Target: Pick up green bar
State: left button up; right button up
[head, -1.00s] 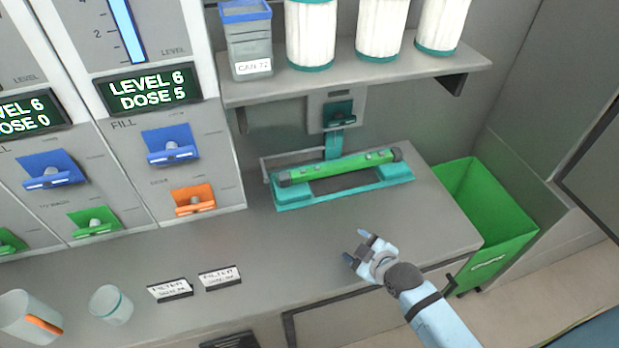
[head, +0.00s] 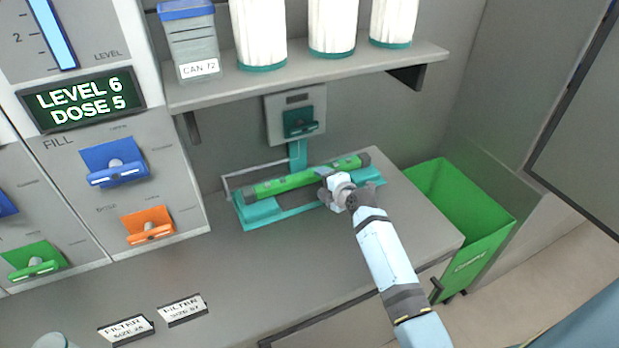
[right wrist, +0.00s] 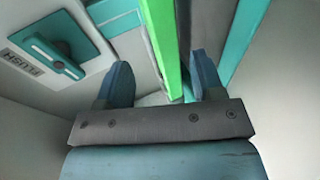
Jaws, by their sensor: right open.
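The green bar (head: 285,185) lies across a teal cradle (head: 262,213) on the counter, below the shelf. My right gripper (head: 328,177) is at the right part of the bar and hides a piece of it. The left gripper is not in view.
A wall switch (head: 300,122) stands behind the cradle. The shelf (head: 310,72) above holds a can and white filters. A green bin (head: 465,210) is at the right. Dispenser panels (head: 110,180) stand at the left. The front counter is mostly clear.

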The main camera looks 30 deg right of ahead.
aim_at(313, 178)
jog(key=x, duration=0.6)
jog(key=shift+w+f, duration=0.3)
jog(key=shift+f, duration=0.05)
jog(key=c, duration=1)
grip_shut()
jog(key=shift+s+r, duration=0.1)
jog(key=shift+r, duration=0.05)
